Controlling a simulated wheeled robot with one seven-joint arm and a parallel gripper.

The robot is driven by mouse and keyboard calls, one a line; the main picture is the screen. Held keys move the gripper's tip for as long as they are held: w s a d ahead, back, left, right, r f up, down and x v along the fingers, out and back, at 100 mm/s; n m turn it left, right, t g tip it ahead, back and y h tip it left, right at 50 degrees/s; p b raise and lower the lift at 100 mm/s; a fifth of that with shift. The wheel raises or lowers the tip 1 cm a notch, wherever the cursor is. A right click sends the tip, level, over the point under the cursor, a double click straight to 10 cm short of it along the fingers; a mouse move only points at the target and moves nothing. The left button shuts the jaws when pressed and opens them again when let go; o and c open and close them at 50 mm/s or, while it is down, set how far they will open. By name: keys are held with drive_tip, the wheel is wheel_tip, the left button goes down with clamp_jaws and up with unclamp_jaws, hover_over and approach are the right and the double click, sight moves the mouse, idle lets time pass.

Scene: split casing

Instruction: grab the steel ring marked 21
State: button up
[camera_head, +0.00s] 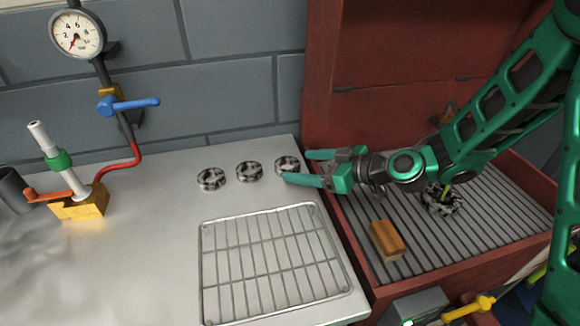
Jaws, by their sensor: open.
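Three steel rings stand in a row on the pale bench top: a left ring (212,179), a middle ring (249,172) and a right ring (286,165). Their markings are too small to read, so I cannot tell which one is 21. My gripper (303,167) comes in from the right with its green fingers apart. The right ring is at the fingertips, partly hidden by the near finger. I cannot tell whether the fingers touch it.
A wire rack (270,262) lies in front of the rings. A red cabinet with a ribbed tray (350,200) stands to the right, holding an orange block (387,240) and a dark round part (440,200). A gauge (77,35) and brass valve (82,205) are at left.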

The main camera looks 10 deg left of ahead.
sight(282, 163)
drive_tip(key=shift+x, duration=1.9)
drive_tip(key=shift+a+r, duration=0.1)
drive_tip(key=shift+r, duration=0.05)
drive_tip(key=shift+c, duration=0.6)
drive_tip(key=c, duration=1.4)
drive_tip(key=shift+o, duration=0.2)
drive_tip(key=shift+r, duration=0.1)
